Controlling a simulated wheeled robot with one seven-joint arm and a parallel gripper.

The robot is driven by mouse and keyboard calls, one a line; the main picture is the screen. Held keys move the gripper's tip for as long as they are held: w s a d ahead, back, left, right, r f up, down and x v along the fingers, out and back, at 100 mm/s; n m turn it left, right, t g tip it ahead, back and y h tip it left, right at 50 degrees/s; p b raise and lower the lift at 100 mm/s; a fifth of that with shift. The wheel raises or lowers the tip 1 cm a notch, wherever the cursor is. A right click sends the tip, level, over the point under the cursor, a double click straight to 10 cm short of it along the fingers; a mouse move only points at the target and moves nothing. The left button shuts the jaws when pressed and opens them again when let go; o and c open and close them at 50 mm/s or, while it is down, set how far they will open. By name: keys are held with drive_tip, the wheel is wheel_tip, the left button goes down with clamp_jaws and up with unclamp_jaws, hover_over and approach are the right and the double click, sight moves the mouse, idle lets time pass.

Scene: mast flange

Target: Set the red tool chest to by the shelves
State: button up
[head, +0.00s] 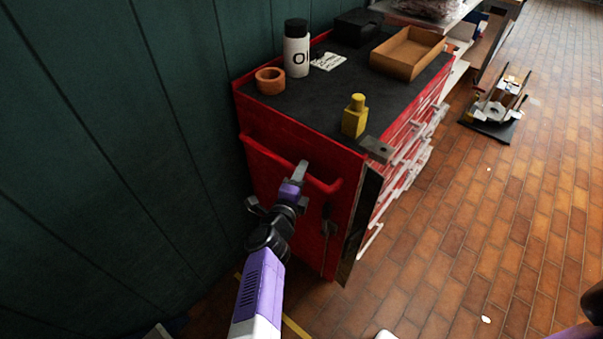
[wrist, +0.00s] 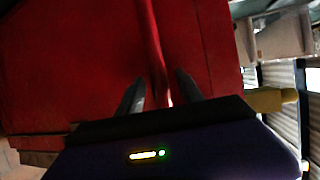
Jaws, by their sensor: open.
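The red tool chest (head: 290,158) stands against the dark green wall, with its drawers facing right in the head view. A red bar handle (head: 270,153) runs across its near end. My gripper (head: 300,171) is at this handle, towards its right half. In the wrist view the handle (wrist: 152,50) runs down between the two dark fingers of my gripper (wrist: 160,92). The fingers are apart, one on each side of the bar. The chest's red end panel (wrist: 70,60) fills much of the wrist view. The chest's wheels or feet are hidden.
On the chest top are a white bottle (head: 297,55), an orange tape roll (head: 270,80), a yellow bottle (head: 354,117) and a wooden tray (head: 407,52). Shelves (head: 455,45) stand beyond it. A dark-based device (head: 492,108) sits on the floor. The brick floor (head: 480,220) right of the chest is mostly clear.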

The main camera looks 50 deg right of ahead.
drive_tip(key=shift+w+d+f, duration=0.1)
drive_tip(key=shift+w+d, duration=0.05)
drive_tip(key=shift+d, duration=0.2)
drive_tip(key=c, duration=0.9)
clamp_jaws()
drive_tip(key=shift+f, duration=0.1)
